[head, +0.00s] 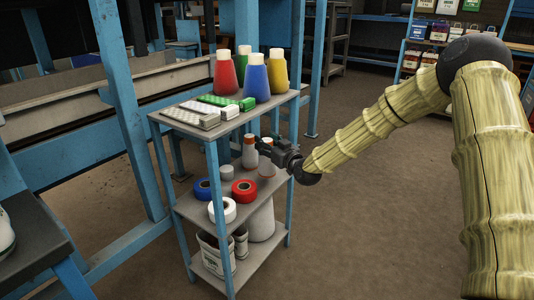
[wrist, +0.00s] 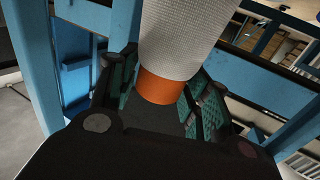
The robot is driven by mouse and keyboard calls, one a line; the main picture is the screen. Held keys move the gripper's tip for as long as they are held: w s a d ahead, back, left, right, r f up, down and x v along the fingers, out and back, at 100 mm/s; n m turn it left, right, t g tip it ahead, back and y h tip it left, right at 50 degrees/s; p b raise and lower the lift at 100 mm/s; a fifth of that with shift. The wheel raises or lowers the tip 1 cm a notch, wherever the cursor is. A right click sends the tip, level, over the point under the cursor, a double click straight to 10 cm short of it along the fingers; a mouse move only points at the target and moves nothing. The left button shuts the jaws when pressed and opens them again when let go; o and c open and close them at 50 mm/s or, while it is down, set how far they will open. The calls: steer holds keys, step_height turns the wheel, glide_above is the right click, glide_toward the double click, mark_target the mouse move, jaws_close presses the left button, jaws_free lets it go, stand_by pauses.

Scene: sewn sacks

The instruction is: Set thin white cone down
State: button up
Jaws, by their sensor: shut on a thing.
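The thin white cone (wrist: 185,35) fills the upper middle of the wrist view, with a woven white surface and an orange end (wrist: 162,87). My gripper (wrist: 155,95) is shut on it, with the dark green finger pads around the orange end. In the head view my gripper (head: 277,150) reaches between the top and middle shelves of a blue-framed rack from the right. Two white and orange pieces (head: 249,155) stand or hang close together there. I cannot tell for sure which one is in my fingers, or whether it touches the shelf.
The middle shelf (head: 262,196) holds blue (head: 205,190), red (head: 245,190) and white (head: 222,209) rolls. Red, green, blue and yellow cones (head: 275,80) and flat boxes (head: 190,116) stand on the top shelf. Blue rack posts (head: 290,190) are close to my gripper.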

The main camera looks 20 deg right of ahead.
mark_target(266, 170)
steer(key=shift+w+f, duration=0.3)
steer(key=shift+w, duration=0.05)
step_height(266, 170, down, 3)
steer(key=shift+r+b, duration=0.1)
steer(key=shift+b, duration=0.95)
steer(key=o, duration=1.5)
